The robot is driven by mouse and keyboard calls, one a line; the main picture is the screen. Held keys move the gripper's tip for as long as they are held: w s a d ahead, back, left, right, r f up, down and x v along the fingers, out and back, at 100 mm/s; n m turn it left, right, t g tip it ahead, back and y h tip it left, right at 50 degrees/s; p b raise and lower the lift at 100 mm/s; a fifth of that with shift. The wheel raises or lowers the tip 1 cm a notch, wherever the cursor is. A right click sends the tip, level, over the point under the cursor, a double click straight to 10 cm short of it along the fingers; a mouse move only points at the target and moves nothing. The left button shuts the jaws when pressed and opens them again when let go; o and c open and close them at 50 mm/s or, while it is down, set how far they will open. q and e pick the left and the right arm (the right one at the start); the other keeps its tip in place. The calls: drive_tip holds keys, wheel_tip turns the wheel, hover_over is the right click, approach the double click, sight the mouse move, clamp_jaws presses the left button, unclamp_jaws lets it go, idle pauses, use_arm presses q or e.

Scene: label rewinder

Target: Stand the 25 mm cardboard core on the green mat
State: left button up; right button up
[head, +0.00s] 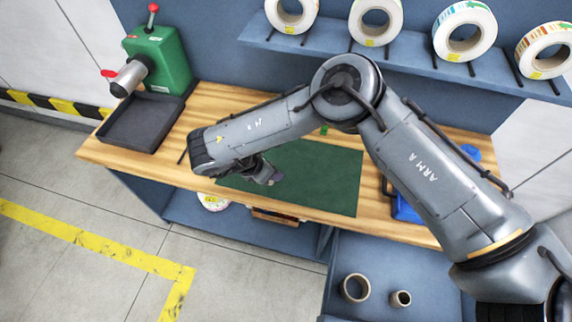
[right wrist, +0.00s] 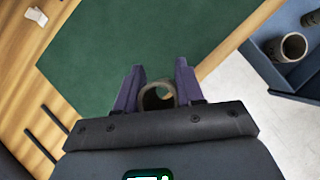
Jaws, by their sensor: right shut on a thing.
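The green mat (head: 325,180) lies flat on the wooden bench and has nothing standing on its visible part. It also fills much of the right wrist view (right wrist: 130,40). My right gripper (head: 268,176) is over the mat's front left part. In the right wrist view its purple fingers (right wrist: 158,92) are shut on a cardboard core (right wrist: 157,98), whose open end shows. The core's size cannot be read, and I cannot tell whether it touches the mat. The core is hidden in the head view. My left gripper is not in view.
Two other cores, a wider one (head: 355,288) and a narrower one (head: 401,298), stand in the blue compartment below the bench's front. A black tray (head: 140,122) and green machine (head: 160,60) are at left. Label rolls (head: 465,32) stand on the back shelf (head: 330,42).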

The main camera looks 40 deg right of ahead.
drive_tip(key=s+d+r+n+t+y+p, duration=0.1)
drive_tip(key=s+d+n+t+p, duration=0.15)
drive_tip(key=d+n+p, duration=0.4)
drive_tip(key=s+d+n+t+p, duration=0.1)
drive_tip(key=s+d+p, duration=0.2)
drive_tip(key=d, duration=0.6)
drive_tip(key=w+a+f+b, duration=0.1)
drive_tip(key=w+b, duration=0.1)
drive_tip(key=w, duration=0.1)
drive_tip(key=w+a+f+b, duration=0.1)
drive_tip(key=w+f+b, duration=0.1)
drive_tip(key=w, duration=0.1)
drive_tip(key=w+a+f+b, duration=0.1)
drive_tip(key=w+f, duration=0.1)
drive_tip(key=w, duration=0.1)
drive_tip(key=shift+a+f+b, duration=0.2)
drive_tip(key=shift+a+b, duration=0.05)
drive_tip(key=shift+b, duration=0.15)
drive_tip(key=shift+w+a+f+m, duration=0.15)
drive_tip(key=shift+w+f+m, duration=0.1)
drive_tip(key=shift+w, duration=0.25)
drive_tip(key=shift+f+b, duration=0.85)
drive_tip(key=shift+f, duration=1.15)
drive_tip(key=o, duration=1)
